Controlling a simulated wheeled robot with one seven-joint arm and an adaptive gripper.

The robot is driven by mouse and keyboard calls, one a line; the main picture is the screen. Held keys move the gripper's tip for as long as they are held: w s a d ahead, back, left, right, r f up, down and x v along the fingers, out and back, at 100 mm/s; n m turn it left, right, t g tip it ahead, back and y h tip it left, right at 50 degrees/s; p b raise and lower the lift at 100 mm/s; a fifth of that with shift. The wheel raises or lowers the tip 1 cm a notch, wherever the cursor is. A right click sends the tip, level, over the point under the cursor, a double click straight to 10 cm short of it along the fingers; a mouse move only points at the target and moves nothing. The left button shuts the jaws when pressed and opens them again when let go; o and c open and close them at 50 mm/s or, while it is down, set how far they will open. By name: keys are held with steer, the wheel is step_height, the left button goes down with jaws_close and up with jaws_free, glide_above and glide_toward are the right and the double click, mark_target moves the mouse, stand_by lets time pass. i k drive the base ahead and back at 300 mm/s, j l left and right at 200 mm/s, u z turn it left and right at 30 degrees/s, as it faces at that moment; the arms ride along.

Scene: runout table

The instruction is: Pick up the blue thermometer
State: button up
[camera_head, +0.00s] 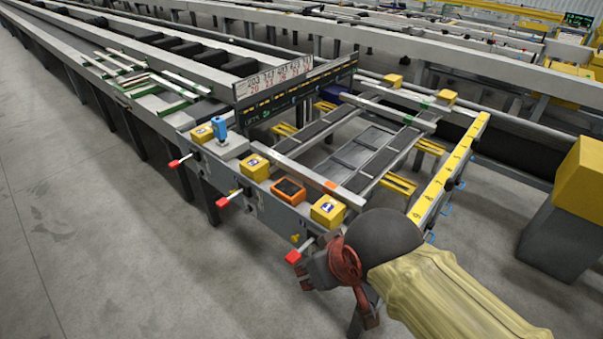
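A small blue upright device (219,129), which I take to be the blue thermometer, stands on the near end of the runout table (228,147), beside a yellow box. Its fine details are too small to read. My gripper (336,300) is at the lower middle, in front of the table's near right corner, well to the right of and nearer than the blue device. Its two dark fingers look spread apart with nothing between them. It does not touch the blue device.
Yellow boxes (255,167) and an orange-framed device (289,190) sit along the table's front edge. Red-tipped levers (229,198) stick out from that edge. A number board (274,75) rises behind. Open floor (110,250) lies at left. A yellow-topped block stands at right.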

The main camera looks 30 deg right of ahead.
mark_target(219, 127)
steer(key=i+j, duration=0.3)
steer(key=i, duration=0.2)
steer(key=i+j+z, duration=0.1)
steer(key=i+j, duration=0.2)
steer(key=i, duration=0.25)
steer(key=i+j, duration=0.35)
steer(key=i, duration=0.15)
steer(key=i+j+z, duration=0.1)
steer(key=i+j, duration=0.25)
steer(key=i, duration=0.15)
steer(key=i+j, duration=0.15)
steer(key=i, duration=0.25)
steer(key=i+j, duration=0.15)
steer(key=i, duration=0.25)
